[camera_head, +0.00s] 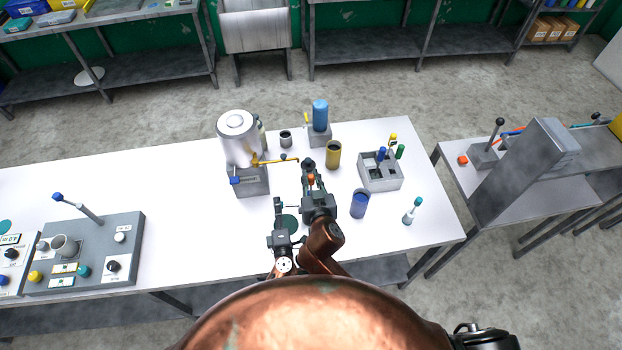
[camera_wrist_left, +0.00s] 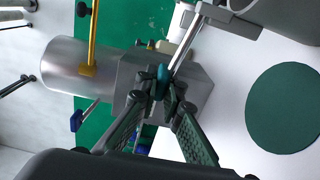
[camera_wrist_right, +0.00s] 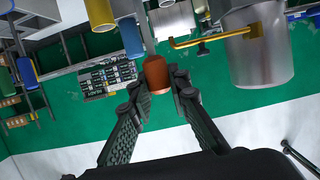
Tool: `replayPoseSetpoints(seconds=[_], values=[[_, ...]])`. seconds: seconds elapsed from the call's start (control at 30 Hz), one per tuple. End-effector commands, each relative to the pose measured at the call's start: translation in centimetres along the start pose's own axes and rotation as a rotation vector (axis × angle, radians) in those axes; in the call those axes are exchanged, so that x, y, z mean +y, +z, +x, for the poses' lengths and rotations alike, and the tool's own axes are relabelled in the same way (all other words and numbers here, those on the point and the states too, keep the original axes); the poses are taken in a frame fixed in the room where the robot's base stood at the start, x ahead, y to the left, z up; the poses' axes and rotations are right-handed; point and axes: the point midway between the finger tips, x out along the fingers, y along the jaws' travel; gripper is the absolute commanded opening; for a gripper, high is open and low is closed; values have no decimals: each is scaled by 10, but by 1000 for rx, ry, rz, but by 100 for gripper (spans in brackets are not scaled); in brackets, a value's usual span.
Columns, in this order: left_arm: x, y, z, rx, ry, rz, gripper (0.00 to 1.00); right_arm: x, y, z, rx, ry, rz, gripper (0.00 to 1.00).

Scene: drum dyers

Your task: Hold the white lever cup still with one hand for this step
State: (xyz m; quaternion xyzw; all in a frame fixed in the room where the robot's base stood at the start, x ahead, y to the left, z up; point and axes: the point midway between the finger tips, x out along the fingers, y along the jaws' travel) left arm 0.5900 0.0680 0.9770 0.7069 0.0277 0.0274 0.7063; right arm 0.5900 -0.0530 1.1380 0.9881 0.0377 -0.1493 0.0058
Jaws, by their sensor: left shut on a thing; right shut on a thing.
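My left gripper (camera_head: 279,206) is low over the table, in front of the silver tank. In the left wrist view it is shut on a teal-tipped handle (camera_wrist_left: 162,80). I cannot tell whether this is the white lever cup; no white cup shows clearly. My right gripper (camera_head: 310,174) is higher and further right. In the right wrist view it is shut on a copper-brown cylinder (camera_wrist_right: 156,74), which shows as an orange patch in the head view.
The silver tank (camera_head: 238,140) with its yellow arm (camera_head: 276,160) stands behind the grippers. A yellow cup (camera_head: 333,155), blue cup (camera_head: 359,204) and grey rack (camera_head: 380,184) stand right. A green disc (camera_head: 289,223) lies beside my left gripper. The white table (camera_head: 190,215) is clear left of it.

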Motion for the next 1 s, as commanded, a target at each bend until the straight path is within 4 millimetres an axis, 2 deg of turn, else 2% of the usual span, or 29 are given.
replayPoseSetpoints(seconds=[0.03,0.3,0.63,0.77,1.0], values=[[-1,0,0,0,-1,1,9,0,0,0,1,0,0,0],[0,0,0,0,-1,0,28,0,0,0,1,0,0,0],[-1,0,-4,0,-1,0,28,0,0,0,0,0,0,0],[-2,0,-19,0,-3,0,28,0,0,0,0,0,0,0],[-2,0,-69,0,-4,0,28,0,0,0,0,0,0,0]])
